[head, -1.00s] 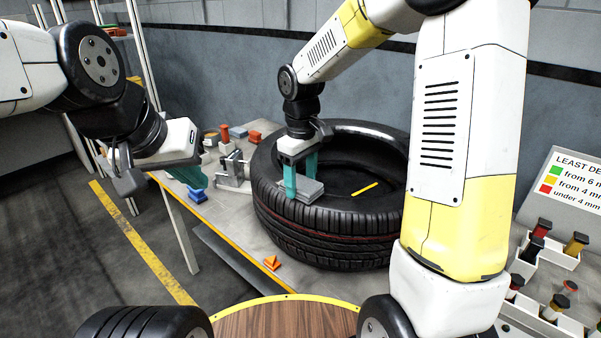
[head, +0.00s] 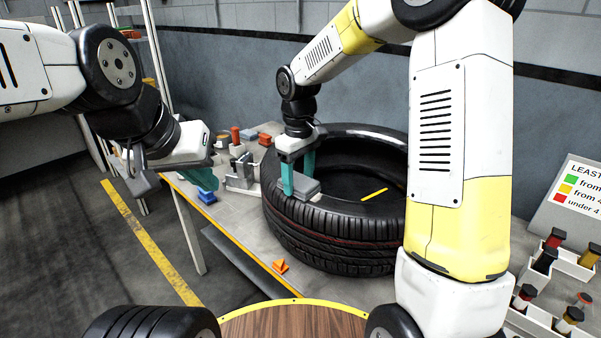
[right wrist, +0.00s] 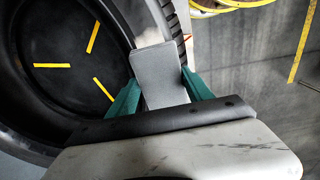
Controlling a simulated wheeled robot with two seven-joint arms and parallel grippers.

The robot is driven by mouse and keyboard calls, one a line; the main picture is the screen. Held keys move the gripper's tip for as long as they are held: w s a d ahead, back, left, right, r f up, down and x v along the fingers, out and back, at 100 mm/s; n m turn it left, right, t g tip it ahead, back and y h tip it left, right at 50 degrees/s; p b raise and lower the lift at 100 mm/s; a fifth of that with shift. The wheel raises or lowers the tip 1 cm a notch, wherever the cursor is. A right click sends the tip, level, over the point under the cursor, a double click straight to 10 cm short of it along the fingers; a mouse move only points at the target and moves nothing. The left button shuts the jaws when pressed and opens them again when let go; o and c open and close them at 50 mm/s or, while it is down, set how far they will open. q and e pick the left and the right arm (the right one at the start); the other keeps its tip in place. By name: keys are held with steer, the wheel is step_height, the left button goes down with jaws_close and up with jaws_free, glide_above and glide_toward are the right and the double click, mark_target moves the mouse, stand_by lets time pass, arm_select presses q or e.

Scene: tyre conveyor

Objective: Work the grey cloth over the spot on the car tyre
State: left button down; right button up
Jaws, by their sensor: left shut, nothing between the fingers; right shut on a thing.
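The car tyre (head: 335,232) lies flat on the grey table. My right gripper (head: 298,180) is over the tyre's left upper sidewall, fingers pointing down. It is shut on the grey cloth (head: 306,188), a flat grey pad, which rests on or just above the sidewall. In the right wrist view the cloth (right wrist: 158,75) sticks out between the teal fingers of my right gripper (right wrist: 158,92), near the tyre's (right wrist: 120,25) rim edge. The spot is not visible; the cloth or gripper may hide it. My left gripper (head: 205,178) is shut and empty, left of the tyre beside the table edge.
At the right are white bins (head: 570,262) with several coloured pieces and a sign (head: 575,195).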

steer(key=shift+w+a, duration=0.85)
steer(key=shift+w, duration=0.2)
steer(key=shift+r, duration=0.15)
steer(key=shift+r, duration=3.35)
